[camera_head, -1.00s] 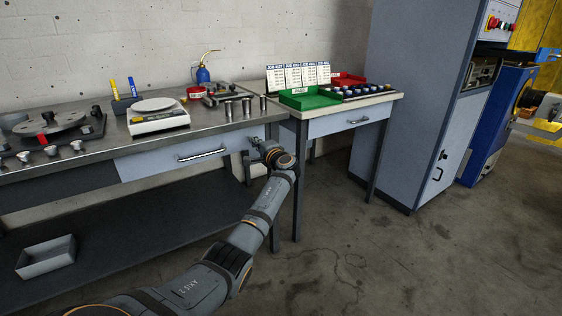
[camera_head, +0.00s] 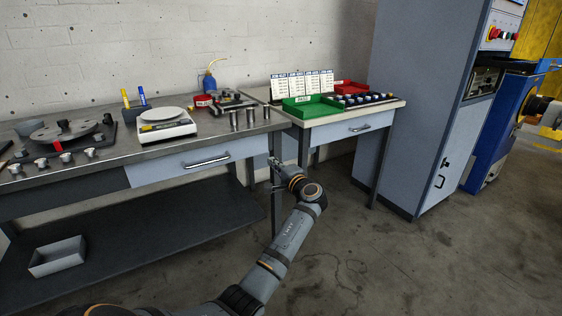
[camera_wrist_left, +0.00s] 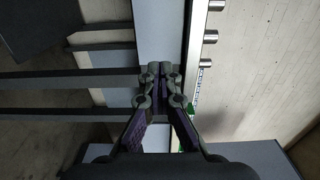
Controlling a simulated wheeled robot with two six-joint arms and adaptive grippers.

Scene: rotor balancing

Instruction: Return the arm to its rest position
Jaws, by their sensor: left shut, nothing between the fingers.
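My left arm (camera_head: 285,240) reaches up from the bottom of the head view. Its gripper (camera_head: 272,161) is small there, in front of the right end of the workbench near the drawer's right side. In the left wrist view the gripper (camera_wrist_left: 158,72) has its two fingers together at the tips, with nothing between them. The bench front and the cylinders on its top show beyond the fingers. My right gripper is not in view.
The workbench (camera_head: 110,168) carries a scale (camera_head: 166,130), a rotor fixture (camera_head: 66,132) and metal cylinders (camera_head: 250,117). A side table (camera_head: 330,131) holds a green tray (camera_head: 312,110) and a red tray (camera_head: 350,87). A grey cabinet (camera_head: 420,100) stands right. Open floor lies in front.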

